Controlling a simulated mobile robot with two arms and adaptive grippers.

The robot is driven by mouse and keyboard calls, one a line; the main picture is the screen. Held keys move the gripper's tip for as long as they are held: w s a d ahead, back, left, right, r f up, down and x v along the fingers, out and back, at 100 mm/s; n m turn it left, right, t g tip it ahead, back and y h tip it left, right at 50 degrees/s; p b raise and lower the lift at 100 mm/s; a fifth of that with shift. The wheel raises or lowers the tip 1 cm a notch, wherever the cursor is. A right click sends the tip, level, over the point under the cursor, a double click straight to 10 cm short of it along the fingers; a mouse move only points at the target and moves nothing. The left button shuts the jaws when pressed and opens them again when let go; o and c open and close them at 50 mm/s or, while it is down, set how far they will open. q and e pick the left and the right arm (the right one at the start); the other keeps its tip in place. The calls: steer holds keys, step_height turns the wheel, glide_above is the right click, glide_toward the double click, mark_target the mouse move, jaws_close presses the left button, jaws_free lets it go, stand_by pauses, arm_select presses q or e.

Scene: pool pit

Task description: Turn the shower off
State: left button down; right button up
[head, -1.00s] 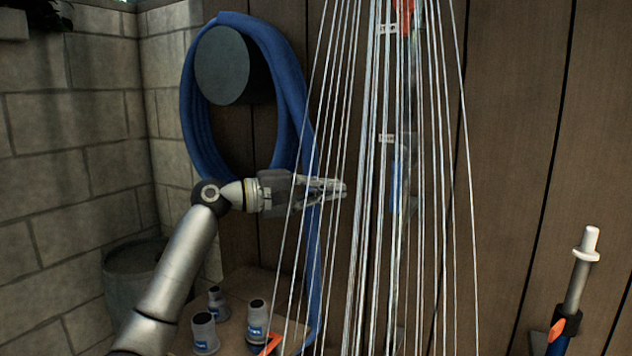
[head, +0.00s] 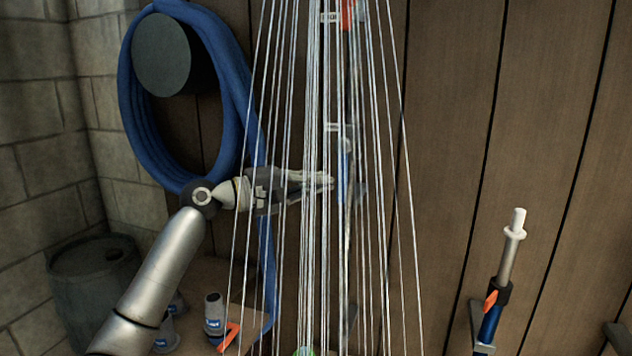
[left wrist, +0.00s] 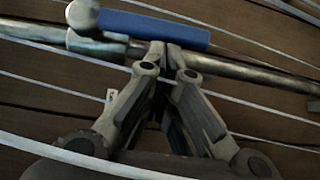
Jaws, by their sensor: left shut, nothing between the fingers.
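The shower is running: thin white water streams (head: 315,110) fall across the middle of the head view. Behind them a vertical pipe runs along the wooden wall, with a blue handle (head: 345,170) on it. My left gripper (head: 328,182) reaches in from the left among the streams, its closed fingertips just left of the handle. In the left wrist view, the blue handle (left wrist: 150,28) lies just beyond the fingertips (left wrist: 168,70), next to the metal pipe (left wrist: 255,76). The fingers are shut with nothing between them. I cannot tell whether they touch the handle. My right gripper is out of view.
A blue hose (head: 132,110) hangs on a round holder (head: 160,52) at left. Below my left arm are a barrel (head: 90,285) and a low table with small containers (head: 214,315). A pole tool (head: 506,262) stands at right.

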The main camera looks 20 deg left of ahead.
arm_select(q)
steer(key=shift+d+f+n, duration=0.2)
steer(key=shift+d+n, duration=0.05)
steer(key=shift+n, duration=0.05)
